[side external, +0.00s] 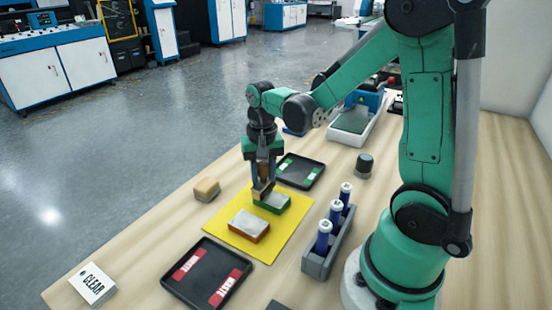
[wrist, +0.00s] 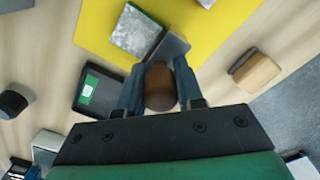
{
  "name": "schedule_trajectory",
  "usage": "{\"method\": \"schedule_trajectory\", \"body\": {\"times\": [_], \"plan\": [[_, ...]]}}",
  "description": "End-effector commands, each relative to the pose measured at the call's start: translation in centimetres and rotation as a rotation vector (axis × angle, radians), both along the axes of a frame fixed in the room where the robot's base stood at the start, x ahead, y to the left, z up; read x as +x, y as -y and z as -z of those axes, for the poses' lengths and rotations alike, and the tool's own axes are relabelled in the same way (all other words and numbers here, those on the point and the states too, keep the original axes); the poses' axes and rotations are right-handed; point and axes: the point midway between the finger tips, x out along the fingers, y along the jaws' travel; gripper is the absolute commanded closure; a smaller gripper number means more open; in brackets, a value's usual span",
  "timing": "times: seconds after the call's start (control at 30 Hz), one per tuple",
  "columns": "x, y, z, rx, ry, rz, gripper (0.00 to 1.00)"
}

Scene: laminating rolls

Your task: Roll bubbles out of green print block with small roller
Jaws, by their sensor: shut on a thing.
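The green print block (side external: 273,204), with a grey top, lies on the yellow mat (side external: 215,219). It also shows in the wrist view (wrist: 136,32), with a speckled top. My gripper (side external: 263,168) is shut on the brown handle (wrist: 160,88) of the small roller, which is upright between the fingers. The roller's grey head (side external: 262,190) is at the left end of the green block, over or on its top. I cannot tell whether it touches. Any bubbles are too small to make out.
An orange-sided block (side external: 249,226) lies close by on the mat. A black tray with green labels (side external: 300,171) is behind, and one with red labels (side external: 206,273) is in front. A bottle rack (side external: 328,250) stands right, a wooden block (side external: 206,189) left, and a CLEAR card (side external: 93,284) front left.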

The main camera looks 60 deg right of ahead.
Motion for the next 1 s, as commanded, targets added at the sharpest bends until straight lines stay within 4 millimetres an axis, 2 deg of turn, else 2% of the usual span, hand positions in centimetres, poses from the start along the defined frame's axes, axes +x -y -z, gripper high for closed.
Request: {"method": "schedule_trajectory", "body": {"times": [0.13, 1.0], "plan": [[0.2, 0.0, 0.0, 0.000, 0.000, 0.000, 1.00], [-2.7, 0.0, 0.1, 0.001, -0.002, 0.001, 1.00]]}}
